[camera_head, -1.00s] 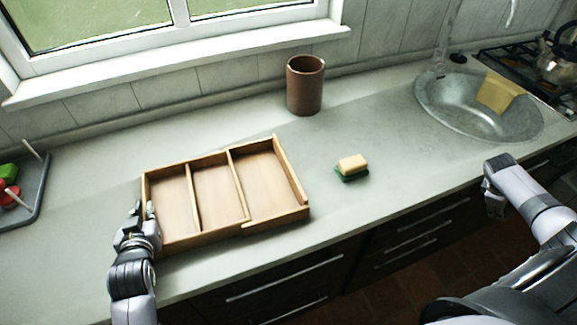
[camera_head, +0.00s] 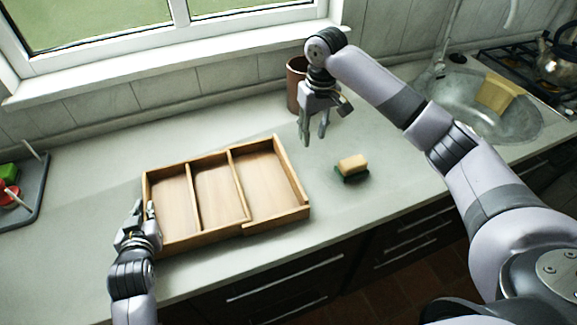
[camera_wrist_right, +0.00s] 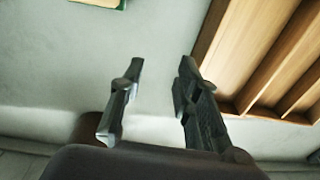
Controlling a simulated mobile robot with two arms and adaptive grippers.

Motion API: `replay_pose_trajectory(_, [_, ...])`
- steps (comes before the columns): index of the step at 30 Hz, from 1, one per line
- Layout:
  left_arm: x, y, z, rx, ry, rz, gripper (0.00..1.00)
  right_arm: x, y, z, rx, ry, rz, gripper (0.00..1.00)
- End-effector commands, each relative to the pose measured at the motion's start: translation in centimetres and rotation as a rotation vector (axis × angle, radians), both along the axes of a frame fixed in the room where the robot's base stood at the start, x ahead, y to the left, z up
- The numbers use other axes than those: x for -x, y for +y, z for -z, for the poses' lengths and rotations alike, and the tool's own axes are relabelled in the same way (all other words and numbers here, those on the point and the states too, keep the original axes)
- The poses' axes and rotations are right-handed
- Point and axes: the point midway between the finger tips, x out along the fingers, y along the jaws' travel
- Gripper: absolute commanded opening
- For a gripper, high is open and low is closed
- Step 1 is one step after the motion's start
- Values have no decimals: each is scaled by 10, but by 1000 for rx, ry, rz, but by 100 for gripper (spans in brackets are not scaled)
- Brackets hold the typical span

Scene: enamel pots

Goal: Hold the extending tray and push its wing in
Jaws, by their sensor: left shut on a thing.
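The wooden extending tray (camera_head: 203,236) lies on the counter at the left middle of the head view, with three empty compartments. Its wing (camera_head: 291,176) is the right-hand section and sticks out to the right. My left gripper (camera_head: 144,213) is shut on the tray's left wall. My right gripper (camera_head: 315,136) is open and empty, above the counter beyond and to the right of the wing. In the right wrist view its two fingers (camera_wrist_right: 158,98) stand apart with bare counter between them, and part of the tray (camera_wrist_right: 222,50) shows at the right.
A sponge (camera_head: 352,164) on a green base lies right of the tray. A brown pot (camera_head: 296,84) stands behind my right gripper, partly hidden. A grey rack (camera_head: 37,190) is at the far left. The sink (camera_head: 460,115) with a yellow cloth (camera_head: 497,92) is at the right.

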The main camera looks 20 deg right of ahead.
Motion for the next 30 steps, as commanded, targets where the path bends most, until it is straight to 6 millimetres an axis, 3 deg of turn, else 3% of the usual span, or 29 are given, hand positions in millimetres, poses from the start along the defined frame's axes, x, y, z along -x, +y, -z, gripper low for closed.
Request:
replay_pose_trajectory(1, [0,1,1,-1,1,-2,0,2,24,-11,5,8,-4,30])
replay_pose_trajectory(3, [0,1,1,-1,1,-3,0,7,47,-20,16,22,3,30])
replay_pose_trajectory(6, [0,2,1,-1,2,-3,0,12,65,-28,30,36,13,30])
replay_pose_trajectory(10, [0,2,1,-1,2,-3,0,16,73,-26,38,43,20,30])
replay_pose_trajectory(14, [0,2,1,-1,2,-3,0,16,72,-8,40,46,22,30])
replay_pose_trajectory(24, [0,1,1,-1,2,-2,0,16,72,59,39,44,21,30])
replay_pose_trajectory(30, [0,1,1,-1,2,-2,0,15,72,83,37,42,21,30])
